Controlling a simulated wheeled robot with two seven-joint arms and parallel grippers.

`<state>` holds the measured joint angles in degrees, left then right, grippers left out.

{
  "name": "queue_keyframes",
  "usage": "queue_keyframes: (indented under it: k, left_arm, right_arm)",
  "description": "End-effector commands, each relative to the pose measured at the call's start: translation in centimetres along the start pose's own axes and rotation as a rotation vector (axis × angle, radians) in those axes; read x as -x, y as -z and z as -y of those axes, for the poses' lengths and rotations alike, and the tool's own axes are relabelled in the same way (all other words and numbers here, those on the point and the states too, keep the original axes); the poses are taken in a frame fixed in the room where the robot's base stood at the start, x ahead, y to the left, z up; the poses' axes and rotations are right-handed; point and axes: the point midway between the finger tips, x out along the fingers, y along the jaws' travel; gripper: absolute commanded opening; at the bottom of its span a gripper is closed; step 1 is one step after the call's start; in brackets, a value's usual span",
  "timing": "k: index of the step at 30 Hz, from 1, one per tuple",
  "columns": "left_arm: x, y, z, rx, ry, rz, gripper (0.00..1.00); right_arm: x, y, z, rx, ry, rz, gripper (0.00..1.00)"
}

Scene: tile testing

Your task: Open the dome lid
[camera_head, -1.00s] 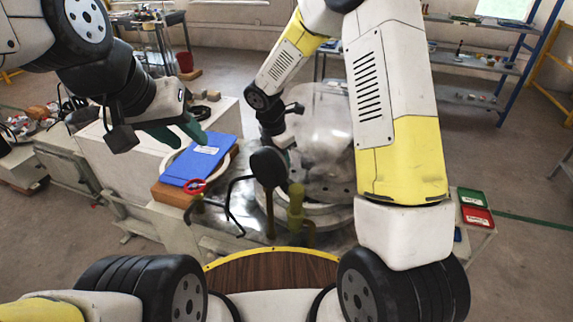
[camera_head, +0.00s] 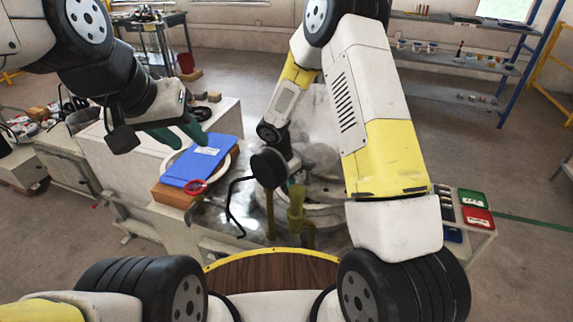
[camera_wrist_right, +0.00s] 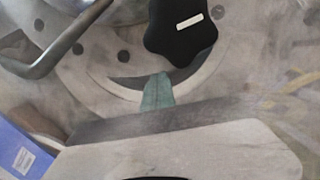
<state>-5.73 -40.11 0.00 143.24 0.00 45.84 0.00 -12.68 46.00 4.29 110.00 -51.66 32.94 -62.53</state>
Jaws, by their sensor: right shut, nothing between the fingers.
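The clear dome lid (camera_head: 322,128) stands over the round metal base of the machine in the head view, largely hidden by my right arm. I cannot tell whether it is tilted. My right gripper shows in the right wrist view as green fingertips (camera_wrist_right: 157,92), shut and empty, beside a black lobed knob (camera_wrist_right: 182,28) over a grey metal disc with dark holes. I cannot tell whether the fingertips touch anything.
Red and green bins (camera_head: 477,217) are at right.

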Motion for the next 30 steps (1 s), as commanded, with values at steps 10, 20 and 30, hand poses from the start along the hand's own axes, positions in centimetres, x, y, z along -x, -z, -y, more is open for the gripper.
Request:
queue_keyframes:
  k: [10, 20, 30]
  left_arm:
    - [0.0, 0.0, 0.0, 0.000, 0.000, 0.000, 0.36]
    - [0.0, 0.0, 0.0, 0.000, 0.000, 0.000, 0.36]
    - [0.0, 0.0, 0.0, 0.000, 0.000, 0.000, 0.36]
  right_arm:
    - [-0.2, -0.8, 0.4, 0.022, -0.005, 0.000, 0.00]
    - [-1.8, -7.3, 2.9, 0.189, -0.045, 0.004, 0.00]
    - [-4.5, -17.9, 3.9, 0.490, -0.125, 0.003, 0.00]
